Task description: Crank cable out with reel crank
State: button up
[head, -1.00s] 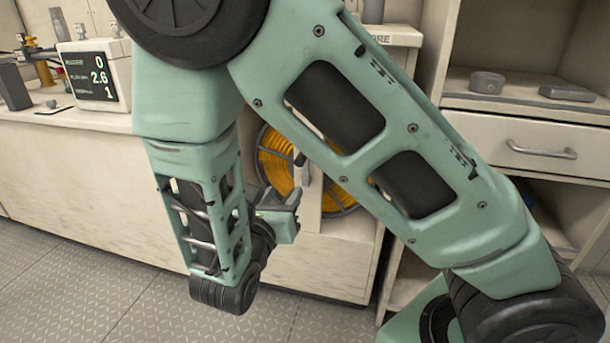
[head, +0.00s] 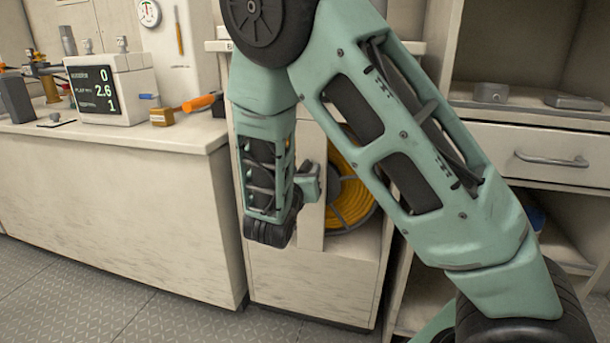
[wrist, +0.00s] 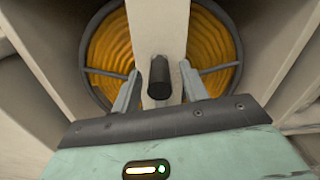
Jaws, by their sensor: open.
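The cable reel (head: 348,195), wound with orange cable, sits in an opening of the cream cabinet, partly hidden behind my arm in the head view. In the wrist view the reel (wrist: 106,48) shows on both sides of a pale upright bar. A dark crank knob (wrist: 159,76) stands out in front of that bar. My gripper (wrist: 160,92) is open, with one finger on each side of the knob. I cannot tell whether the fingers touch it. In the head view my gripper (head: 312,180) is small and faces the reel, and the knob is hidden.
A counter (head: 110,140) at left carries a display box (head: 98,88) and an orange-handled tool (head: 198,102). Shelves with a drawer (head: 540,155) stand at right. Pale walls flank the reel closely in the wrist view. The floor at lower left is clear.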

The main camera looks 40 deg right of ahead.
jog(key=shift+x, duration=0.9)
jog(key=shift+c, duration=0.3)
grip_shut()
jog(key=shift+r, duration=0.1)
